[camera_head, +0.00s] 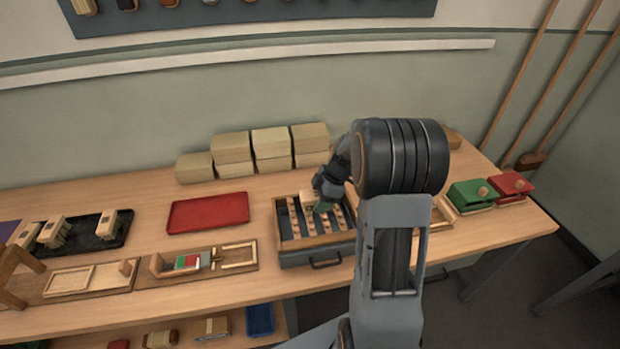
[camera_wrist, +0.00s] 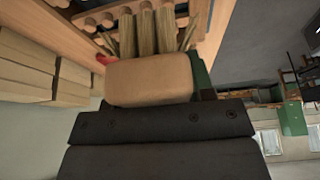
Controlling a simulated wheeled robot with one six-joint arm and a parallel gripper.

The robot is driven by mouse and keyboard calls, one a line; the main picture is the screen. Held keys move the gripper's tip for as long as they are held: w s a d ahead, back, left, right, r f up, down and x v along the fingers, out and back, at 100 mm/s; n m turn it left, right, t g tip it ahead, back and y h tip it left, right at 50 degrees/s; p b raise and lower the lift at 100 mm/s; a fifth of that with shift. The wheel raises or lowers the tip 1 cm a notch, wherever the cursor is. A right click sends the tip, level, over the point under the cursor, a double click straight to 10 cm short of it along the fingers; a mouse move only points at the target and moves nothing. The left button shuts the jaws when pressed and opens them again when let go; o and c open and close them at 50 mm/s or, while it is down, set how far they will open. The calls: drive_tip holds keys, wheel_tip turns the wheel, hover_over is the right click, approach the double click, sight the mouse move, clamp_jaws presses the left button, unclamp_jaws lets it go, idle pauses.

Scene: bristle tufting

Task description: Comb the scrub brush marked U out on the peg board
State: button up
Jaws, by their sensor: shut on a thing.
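My gripper (camera_head: 318,198) is shut on a scrub brush (camera_head: 308,201) with a pale wooden block. In the wrist view the brush's block (camera_wrist: 150,78) fills the space in front of the dark jaws, and its tan bristle tufts (camera_wrist: 148,32) point away from the gripper. Some outer tufts splay sideways. The peg board (camera_head: 290,243) is a wood-framed tray with rows of pegs on a dark base with a handle. The brush is over or at its back middle; whether the bristles touch the pegs I cannot tell. No U mark is visible on the held brush.
A black tray (camera_head: 118,240) with several brushes is at the left. An empty red tray (camera_head: 208,211) lies left of the peg board. Stacked tan boxes (camera_head: 232,147) stand behind. A wooden fixture (camera_head: 240,256) sits front left; green (camera_head: 472,195) and red (camera_head: 511,186) boxes are right.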

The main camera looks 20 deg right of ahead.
sight(313, 223)
drive_tip(key=shift+w+d+n, duration=0.15)
drive_tip(key=shift+w+n, duration=0.15)
drive_tip(key=shift+w, duration=0.05)
wheel_tip(313, 223, down, 6)
drive_tip(key=b, duration=0.2)
drive_tip(key=shift+f, duration=0.15)
drive_tip(key=shift+f+b, duration=0.55)
drive_tip(key=shift+b, duration=0.5)
idle(0.6)
drive_tip(key=w+d+b, duration=0.1)
drive_tip(key=w+b, duration=0.5)
drive_tip(key=w, duration=0.1)
drive_tip(key=shift+w+d, duration=0.2)
drive_tip(key=shift+w, duration=0.15)
idle(3.3)
